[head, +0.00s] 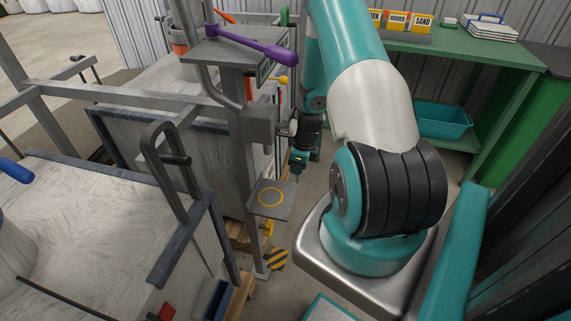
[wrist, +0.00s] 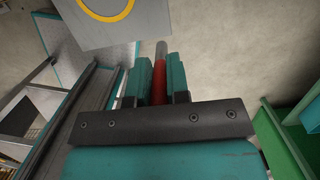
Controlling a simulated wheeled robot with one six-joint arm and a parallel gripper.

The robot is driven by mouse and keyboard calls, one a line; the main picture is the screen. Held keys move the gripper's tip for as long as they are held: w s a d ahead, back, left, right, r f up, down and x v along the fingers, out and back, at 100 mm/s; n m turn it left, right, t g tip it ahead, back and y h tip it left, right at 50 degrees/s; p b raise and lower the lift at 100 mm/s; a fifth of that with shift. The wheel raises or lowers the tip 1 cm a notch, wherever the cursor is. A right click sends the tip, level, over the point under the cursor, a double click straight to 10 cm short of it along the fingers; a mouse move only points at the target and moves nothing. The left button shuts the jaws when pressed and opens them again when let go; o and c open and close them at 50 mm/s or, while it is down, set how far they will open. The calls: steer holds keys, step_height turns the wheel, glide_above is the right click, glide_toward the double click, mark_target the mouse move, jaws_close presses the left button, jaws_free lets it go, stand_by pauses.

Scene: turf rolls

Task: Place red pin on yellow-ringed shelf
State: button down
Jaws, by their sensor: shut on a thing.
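My gripper (head: 297,170) is beside the metal post in the head view. In the wrist view my gripper (wrist: 160,72) is shut on the red pin (wrist: 160,80), which has a grey tip pointing away from the jaws. The pin is hard to make out in the head view. The yellow-ringed shelf (head: 270,199) is a small grey plate on the post, below and slightly left of my gripper in the head view. It also shows at the upper left of the wrist view (wrist: 150,20), apart from the pin. The ring area shown is empty.
A grey-topped crate (head: 70,210) with a black handle is at left. A green bench (head: 420,55) holds yellow bins; a teal tray (head: 443,122) sits underneath.

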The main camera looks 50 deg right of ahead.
steer(key=w, duration=0.1)
steer(key=w+a, duration=0.1)
steer(key=w, duration=0.1)
steer(key=shift+w+a+f+p, duration=0.2)
steer(key=shift+f+p, duration=0.1)
steer(key=shift+p, duration=0.1)
steer(key=shift+f+b, duration=0.4)
steer(key=shift+f, duration=0.15)
steer(key=shift+f, duration=0.1)
steer(key=c, duration=1.1)
jaws_free()
